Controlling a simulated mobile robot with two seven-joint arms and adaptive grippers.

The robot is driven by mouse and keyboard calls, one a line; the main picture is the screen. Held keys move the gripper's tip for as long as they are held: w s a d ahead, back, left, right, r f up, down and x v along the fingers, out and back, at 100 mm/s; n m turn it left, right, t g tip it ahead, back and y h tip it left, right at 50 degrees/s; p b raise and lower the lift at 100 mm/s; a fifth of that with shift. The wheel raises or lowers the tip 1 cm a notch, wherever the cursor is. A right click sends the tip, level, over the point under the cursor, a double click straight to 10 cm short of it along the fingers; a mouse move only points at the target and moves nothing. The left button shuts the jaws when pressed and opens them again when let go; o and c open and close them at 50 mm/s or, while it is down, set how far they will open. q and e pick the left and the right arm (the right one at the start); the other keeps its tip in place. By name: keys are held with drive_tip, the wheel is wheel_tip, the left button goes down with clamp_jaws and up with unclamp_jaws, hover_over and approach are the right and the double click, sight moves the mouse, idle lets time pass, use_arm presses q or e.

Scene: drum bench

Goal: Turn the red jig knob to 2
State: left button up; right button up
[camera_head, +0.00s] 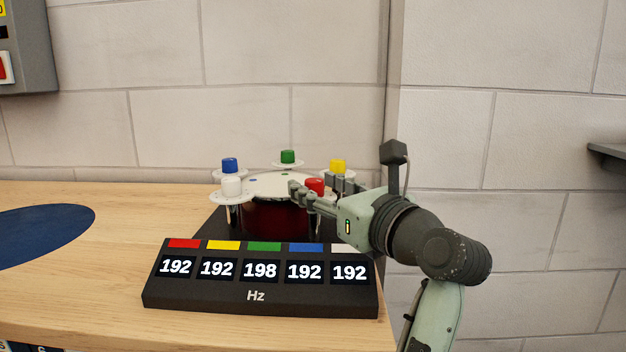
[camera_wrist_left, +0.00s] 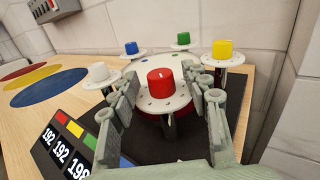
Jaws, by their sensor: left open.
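The red jig knob (camera_head: 315,184) stands on a pale round dial plate at the near right edge of the drum (camera_head: 275,218). In the left wrist view the red knob (camera_wrist_left: 160,83) sits between my fingers, with dark marks around it on its dial plate (camera_wrist_left: 164,102). My left gripper (camera_head: 313,186) is open, one finger on each side of the knob, with visible gaps in the wrist view. The dial numbers are too small to read. The display (camera_head: 258,296) shows 192 under red. My right gripper is not in view.
Blue (camera_head: 230,165), green (camera_head: 288,157), yellow (camera_head: 338,166) and white (camera_head: 232,187) knobs stand around the drum; the yellow one is close behind my gripper. The display reads yellow 192, green 198, blue 192, white 192. A blue disc (camera_head: 40,233) lies at the left.

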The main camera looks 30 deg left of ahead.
use_arm(q)
drive_tip(key=shift+x, duration=0.85)
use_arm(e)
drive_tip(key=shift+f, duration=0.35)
use_arm(q)
clamp_jaws()
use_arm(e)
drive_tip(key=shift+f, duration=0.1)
use_arm(q)
drive_tip(key=shift+f+g, duration=0.1)
drive_tip(key=shift+g, duration=0.3)
